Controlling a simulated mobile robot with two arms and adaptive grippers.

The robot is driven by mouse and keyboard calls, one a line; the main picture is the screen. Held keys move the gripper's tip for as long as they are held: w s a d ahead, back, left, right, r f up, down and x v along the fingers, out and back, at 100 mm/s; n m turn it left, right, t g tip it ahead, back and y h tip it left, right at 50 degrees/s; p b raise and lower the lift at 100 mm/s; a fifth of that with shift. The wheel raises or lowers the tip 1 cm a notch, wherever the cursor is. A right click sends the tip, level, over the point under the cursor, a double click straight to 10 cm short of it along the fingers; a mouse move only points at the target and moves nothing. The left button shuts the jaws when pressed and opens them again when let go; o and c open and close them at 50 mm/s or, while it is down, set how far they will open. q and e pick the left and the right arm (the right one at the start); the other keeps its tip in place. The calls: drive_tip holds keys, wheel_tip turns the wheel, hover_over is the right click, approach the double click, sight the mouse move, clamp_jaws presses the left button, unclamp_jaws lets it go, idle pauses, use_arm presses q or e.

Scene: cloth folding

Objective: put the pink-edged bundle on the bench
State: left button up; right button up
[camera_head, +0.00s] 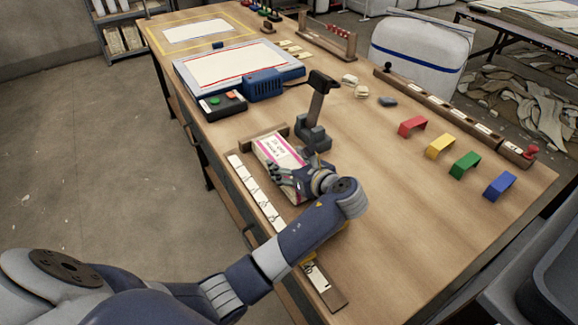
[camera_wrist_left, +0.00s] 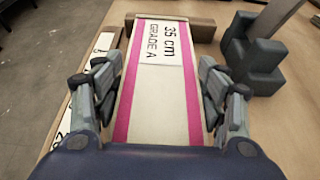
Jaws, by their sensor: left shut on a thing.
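The pink-edged bundle (camera_head: 276,152) is a pale, flat block with pink stripes along its long sides and a label. In the left wrist view the bundle (camera_wrist_left: 160,68) shows the label "35 cm GRADE A". My left gripper (camera_head: 293,180) is at its near end, with fingers on both long sides; in the wrist view the gripper (camera_wrist_left: 155,98) is shut on it. The bundle is at the wooden bench (camera_head: 400,215), its far end close to a brown wooden block (camera_head: 264,136). Its underside is hidden. My right gripper is not in view.
A dark stand (camera_head: 314,133) with an upright post is close right of the bundle. A labelled strip (camera_head: 256,192) runs along the bench's left edge. Red, yellow, green (camera_head: 465,165) and blue brackets stand at the right. The bench's right-front area is clear.

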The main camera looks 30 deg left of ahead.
use_arm(q)
drive_tip(key=shift+f, duration=0.4)
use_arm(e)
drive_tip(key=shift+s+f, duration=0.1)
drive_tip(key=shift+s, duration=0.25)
use_arm(q)
drive_tip(key=o, duration=1.2)
drive_tip(key=shift+f, duration=0.1)
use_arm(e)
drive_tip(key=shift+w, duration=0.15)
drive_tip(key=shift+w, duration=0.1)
use_arm(q)
drive_tip(key=v, duration=1.2)
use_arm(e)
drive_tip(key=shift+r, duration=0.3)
use_arm(q)
drive_tip(key=shift+s, duration=0.1)
